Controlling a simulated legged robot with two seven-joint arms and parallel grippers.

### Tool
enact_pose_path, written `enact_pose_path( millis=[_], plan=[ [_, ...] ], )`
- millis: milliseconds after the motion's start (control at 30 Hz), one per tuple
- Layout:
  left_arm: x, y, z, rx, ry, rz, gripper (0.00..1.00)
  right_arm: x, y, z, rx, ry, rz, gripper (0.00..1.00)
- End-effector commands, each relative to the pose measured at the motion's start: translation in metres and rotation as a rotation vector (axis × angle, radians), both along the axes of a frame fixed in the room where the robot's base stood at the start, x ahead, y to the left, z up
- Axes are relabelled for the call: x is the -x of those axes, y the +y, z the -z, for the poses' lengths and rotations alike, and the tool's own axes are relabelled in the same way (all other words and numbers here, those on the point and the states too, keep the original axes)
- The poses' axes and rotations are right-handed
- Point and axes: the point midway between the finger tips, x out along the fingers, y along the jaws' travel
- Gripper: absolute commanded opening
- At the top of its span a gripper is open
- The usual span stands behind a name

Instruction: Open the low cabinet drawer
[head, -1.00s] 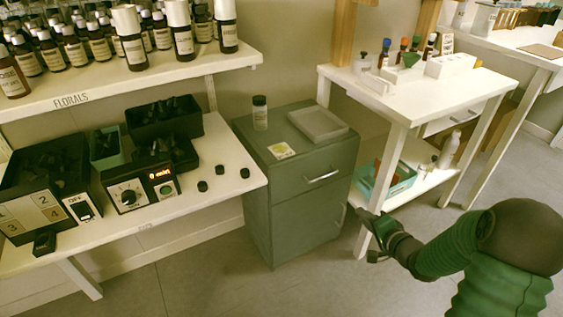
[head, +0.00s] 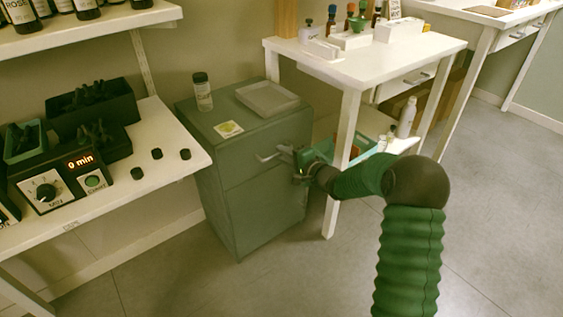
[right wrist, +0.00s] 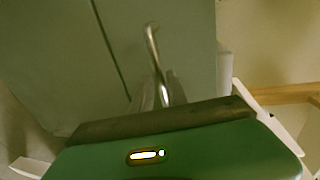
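The low grey-green cabinet (head: 250,205) stands between the left bench and the white table. Its top drawer (head: 240,170) looks closed, with a silver bar handle (head: 267,156) across its front. My right gripper (head: 292,155) is at the right end of this handle. In the right wrist view the handle (right wrist: 154,50) runs down to the gripper's fingers (right wrist: 163,92), which lie close about its near end. The gripper body hides most of the fingers, so I cannot tell whether they grip it. My left gripper is out of view.
A small bottle (head: 203,92), a grey tray (head: 267,98) and a yellow-marked card (head: 228,129) rest on the cabinet top. The white table's leg (head: 341,165) stands just right of my right gripper. The floor before the cabinet is clear.

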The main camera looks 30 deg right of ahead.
Motion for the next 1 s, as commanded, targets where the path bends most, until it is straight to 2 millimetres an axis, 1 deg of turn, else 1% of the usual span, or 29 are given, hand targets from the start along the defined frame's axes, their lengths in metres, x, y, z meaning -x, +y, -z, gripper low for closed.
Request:
enact_pose_path(
  millis=[33,133,367,400,533,567,1000],
  plan=[
    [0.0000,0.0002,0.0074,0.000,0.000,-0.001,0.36,-0.0066,0.0005,0.0051,0.000,-0.001,0.000,0.19],
    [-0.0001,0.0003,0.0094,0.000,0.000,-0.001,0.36,-0.0133,-0.0003,0.0054,-0.003,0.001,0.002,0.19],
    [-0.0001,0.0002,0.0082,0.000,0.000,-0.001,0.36,-0.0145,-0.0010,0.0040,-0.004,0.001,0.002,0.19],
    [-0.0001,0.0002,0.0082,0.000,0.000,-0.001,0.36,-0.0144,-0.0011,0.0041,-0.004,0.001,0.002,0.18],
    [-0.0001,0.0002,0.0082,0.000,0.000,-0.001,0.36,-0.0143,-0.0008,0.0042,-0.003,0.002,0.002,0.01],
    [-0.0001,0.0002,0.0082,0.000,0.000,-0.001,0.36,-0.0142,-0.0007,0.0043,-0.003,0.002,0.002,0.00],
    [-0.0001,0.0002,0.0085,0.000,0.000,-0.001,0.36,-0.0141,0.0013,0.0063,-0.004,0.005,-0.002,0.00]
  ],
)
